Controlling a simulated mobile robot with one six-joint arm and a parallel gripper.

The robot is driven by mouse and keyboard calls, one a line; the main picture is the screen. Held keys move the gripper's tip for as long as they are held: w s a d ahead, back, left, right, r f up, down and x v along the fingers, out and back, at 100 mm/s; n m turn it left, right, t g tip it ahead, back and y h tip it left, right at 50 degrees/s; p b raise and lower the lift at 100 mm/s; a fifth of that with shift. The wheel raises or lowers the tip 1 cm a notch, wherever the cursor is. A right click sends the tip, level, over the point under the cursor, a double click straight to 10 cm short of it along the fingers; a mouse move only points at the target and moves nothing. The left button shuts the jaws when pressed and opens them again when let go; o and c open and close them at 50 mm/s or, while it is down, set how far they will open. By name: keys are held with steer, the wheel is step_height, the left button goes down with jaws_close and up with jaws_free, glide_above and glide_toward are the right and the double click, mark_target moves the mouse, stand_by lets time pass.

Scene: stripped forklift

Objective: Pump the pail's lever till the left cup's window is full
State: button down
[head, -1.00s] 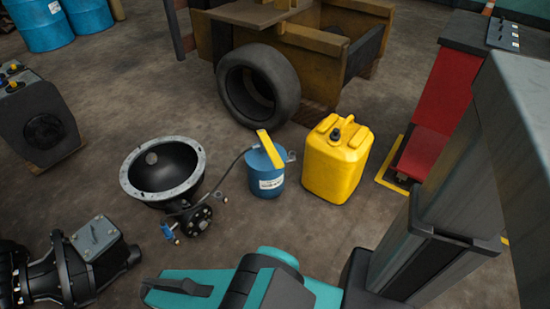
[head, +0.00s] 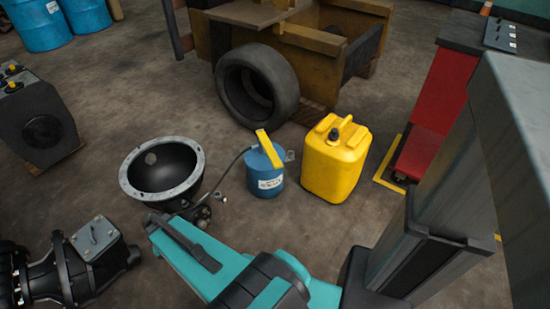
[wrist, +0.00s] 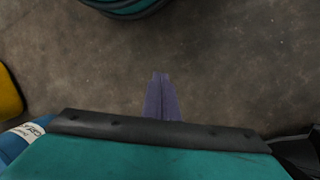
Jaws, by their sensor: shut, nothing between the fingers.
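The blue pail (head: 265,172) stands upright on the floor, with a yellow lever (head: 270,149) slanting across its top. A hose (head: 230,164) runs from it down to a dark part (head: 201,214), now mostly behind my arm. The left cup and its window cannot be made out; my arm covers that spot. In the wrist view, my gripper (wrist: 160,78) is shut and empty over bare floor, apart from the pail. The pail shows there at the lower left edge (wrist: 25,142). My gripper does not show in the head view.
A yellow jerrycan (head: 336,165) stands close to the pail's right. A black bowl-shaped housing (head: 130,186) lies at left, a tire (head: 232,88) behind. A dark machine part (head: 95,240) is at the lower left. Bare floor lies between the tire and the housing.

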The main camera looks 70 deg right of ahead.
steer(key=w+d+r+m, duration=0.1)
steer(key=d+r+m, duration=0.2)
steer(key=d, duration=0.4)
steer(key=w+d+r+m, duration=0.1)
steer(key=d+r+m, duration=0.15)
steer(key=d, duration=0.35)
step_height(320, 180, up, 22)
steer(key=m+h+p, duration=0.2)
steer(key=m, duration=1.2)
glide_above(277, 163)
steer(key=w+a, duration=0.2)
steer(key=w, duration=0.1)
steer(key=shift+a+n+t, duration=0.2)
steer(key=shift+n+t, duration=0.05)
steer(key=shift+t, duration=0.05)
steer(key=shift+f, duration=0.1)
steer(key=b+x, duration=0.1)
steer(key=x, duration=0.3)
steer(key=b+x, duration=0.1)
steer(key=x, duration=0.7)
steer(key=shift+w+f+b, duration=0.3)
steer(key=shift+f+b, duration=0.1)
steer(key=shift+f, duration=0.6)
